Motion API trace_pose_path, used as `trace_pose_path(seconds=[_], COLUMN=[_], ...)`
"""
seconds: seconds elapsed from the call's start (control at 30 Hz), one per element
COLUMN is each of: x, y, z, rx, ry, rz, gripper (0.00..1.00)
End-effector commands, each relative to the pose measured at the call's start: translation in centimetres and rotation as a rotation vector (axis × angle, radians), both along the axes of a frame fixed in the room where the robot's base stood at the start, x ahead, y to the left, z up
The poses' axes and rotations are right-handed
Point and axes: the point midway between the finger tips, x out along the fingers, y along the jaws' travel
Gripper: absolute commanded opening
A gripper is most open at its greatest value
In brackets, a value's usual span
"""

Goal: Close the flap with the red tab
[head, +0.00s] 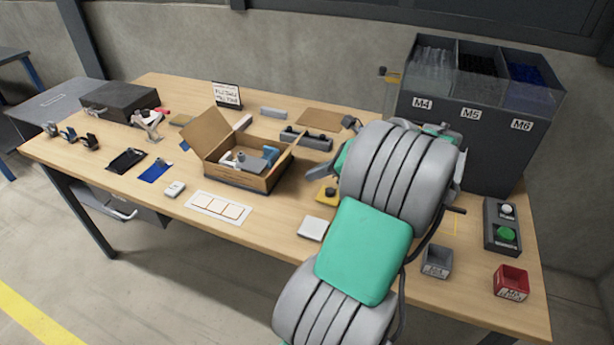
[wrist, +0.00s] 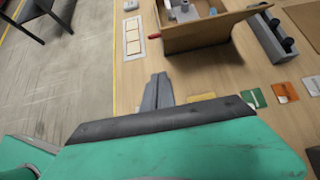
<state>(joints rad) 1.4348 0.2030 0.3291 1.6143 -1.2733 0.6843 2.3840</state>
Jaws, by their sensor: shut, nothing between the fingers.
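The cardboard box (head: 240,178) stands open mid-table with blue, white and grey parts inside. One flap (head: 207,130) stands up at its back left; another flap (head: 283,160) slants up and outward on the right, nearest my gripper. In the wrist view that near flap (wrist: 205,34) spreads out at the top, with a small red tab (wrist: 155,35) at its left end. The tab cannot be made out in the head view. My gripper (wrist: 158,80) is shut and empty, a little short of the flap and apart from it. In the head view its fingers (head: 316,172) show right of the box.
A grey block with dark knobs (head: 306,139) lies behind the box. A white card tray (head: 219,208) and a white block (head: 312,229) lie in front. A yellow piece (head: 326,192) is near my gripper. The tall bin unit (head: 470,130) stands at the right.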

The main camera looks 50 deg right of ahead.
Motion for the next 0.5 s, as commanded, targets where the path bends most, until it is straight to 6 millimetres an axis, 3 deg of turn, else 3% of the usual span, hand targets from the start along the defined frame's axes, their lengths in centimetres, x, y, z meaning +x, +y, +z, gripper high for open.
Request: trace_pose_path(seconds=[0.33,0.5], x=[5.5,7.7], y=[2.2,2.8], z=[-5.3,-3.3], rx=[0.002,-0.004], ry=[0.002,0.001], rz=[0.006,0.005], gripper=[0.00,0.00])
